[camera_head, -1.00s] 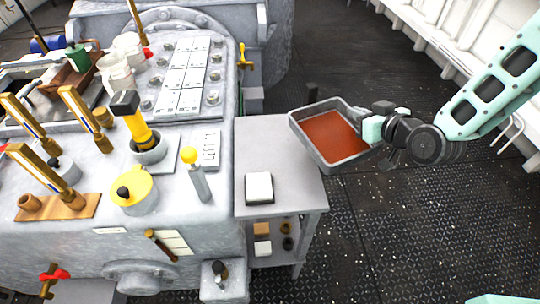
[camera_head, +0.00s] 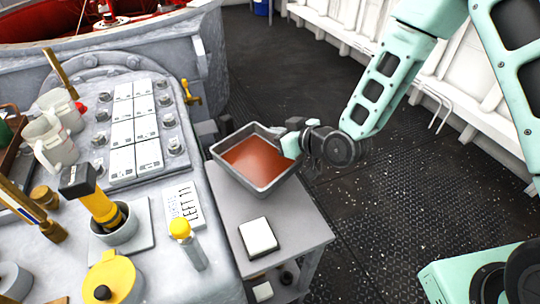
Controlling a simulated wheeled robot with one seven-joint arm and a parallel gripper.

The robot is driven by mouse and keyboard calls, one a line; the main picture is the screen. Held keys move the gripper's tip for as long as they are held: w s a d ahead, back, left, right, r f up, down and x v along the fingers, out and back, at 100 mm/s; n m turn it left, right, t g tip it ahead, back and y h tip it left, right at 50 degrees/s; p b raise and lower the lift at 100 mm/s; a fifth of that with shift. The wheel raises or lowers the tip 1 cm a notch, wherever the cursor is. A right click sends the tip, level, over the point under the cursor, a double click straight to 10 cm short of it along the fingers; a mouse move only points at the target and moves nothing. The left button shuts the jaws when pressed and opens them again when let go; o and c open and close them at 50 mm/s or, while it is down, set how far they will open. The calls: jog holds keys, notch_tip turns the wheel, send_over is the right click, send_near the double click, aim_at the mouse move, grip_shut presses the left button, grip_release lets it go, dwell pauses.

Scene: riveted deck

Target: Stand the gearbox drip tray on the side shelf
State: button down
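The gearbox drip tray (camera_head: 238,179) is a grey rectangular pan with reddish-brown liquid (camera_head: 254,160) in it. It is over the back part of the side shelf (camera_head: 298,223), a small grey table against the machine. The tray looks roughly level; I cannot tell whether its base touches the shelf top. My gripper (camera_head: 291,144) is at the tray's right rim and appears shut on it. The fingertips are partly hidden by the gripper body and rim.
A white-topped block (camera_head: 258,236) lies on the shelf in front of the tray. The grey machine (camera_head: 190,240) borders the shelf on the left, with a yellow-knobbed lever (camera_head: 186,240) close by. Dark deck (camera_head: 380,215) is open to the right.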

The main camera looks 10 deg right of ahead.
jog(key=shift+f, duration=2.55)
jog(key=shift+f, duration=0.2)
jog(key=c, duration=1.7)
grip_release()
jog(key=shift+r, duration=0.15)
